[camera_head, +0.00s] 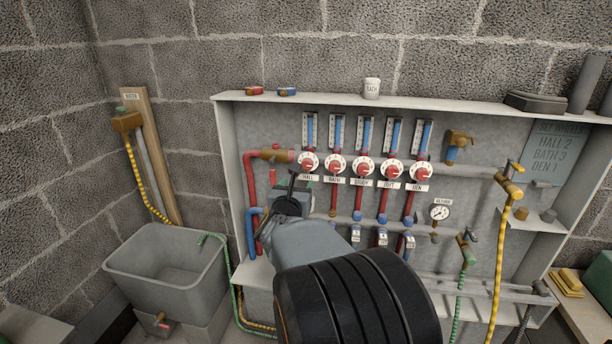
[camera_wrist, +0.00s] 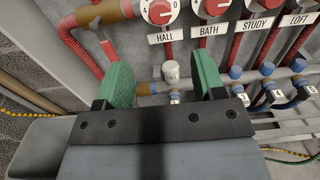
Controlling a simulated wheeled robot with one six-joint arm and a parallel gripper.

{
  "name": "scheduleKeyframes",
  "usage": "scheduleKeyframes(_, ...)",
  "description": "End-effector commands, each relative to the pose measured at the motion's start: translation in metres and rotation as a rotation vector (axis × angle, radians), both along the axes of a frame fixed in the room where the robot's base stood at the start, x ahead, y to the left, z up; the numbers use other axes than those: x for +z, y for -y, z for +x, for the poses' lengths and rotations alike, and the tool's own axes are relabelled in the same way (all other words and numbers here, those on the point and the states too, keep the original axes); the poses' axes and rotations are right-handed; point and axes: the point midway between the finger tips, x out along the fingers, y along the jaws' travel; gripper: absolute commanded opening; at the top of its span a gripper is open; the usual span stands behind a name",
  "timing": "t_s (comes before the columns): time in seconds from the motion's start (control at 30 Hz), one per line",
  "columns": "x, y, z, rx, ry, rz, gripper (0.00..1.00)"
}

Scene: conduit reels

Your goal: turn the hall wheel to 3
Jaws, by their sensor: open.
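The hall wheel (camera_head: 308,162) is a red and white dial at the left end of a row, above the HALL label (camera_head: 306,178). In the wrist view the hall wheel (camera_wrist: 158,12) is cut by the top edge, with a 0 on its right; its setting is unclear. My gripper (camera_wrist: 163,80) is open, its green pads apart, below the hall wheel and not touching it. A small white cap (camera_wrist: 170,71), seemingly marked HALL, shows between the pads on the lower pipe; contact is not visible. In the head view my gripper (camera_head: 291,197) hides that part.
Bath (camera_head: 335,165), study, loft and den wheels stand close to the right. A red pipe (camera_head: 251,180) bends down at the left. A board (camera_head: 553,150) reads HALL 2, BATH 3, DEN 1. A white BATH cap (camera_head: 371,88) stands on the shelf. A grey sink (camera_head: 172,268) is left.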

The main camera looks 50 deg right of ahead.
Motion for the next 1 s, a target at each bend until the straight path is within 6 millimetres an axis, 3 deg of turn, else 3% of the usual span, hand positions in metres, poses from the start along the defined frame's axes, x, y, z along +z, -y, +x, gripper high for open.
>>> scheduleKeyframes(0.6,-0.001,0.091,0.056,0.000,0.003,0.002,0.63)
scheduleKeyframes(1.0,0.000,0.109,0.068,0.001,0.003,0.002,0.63)
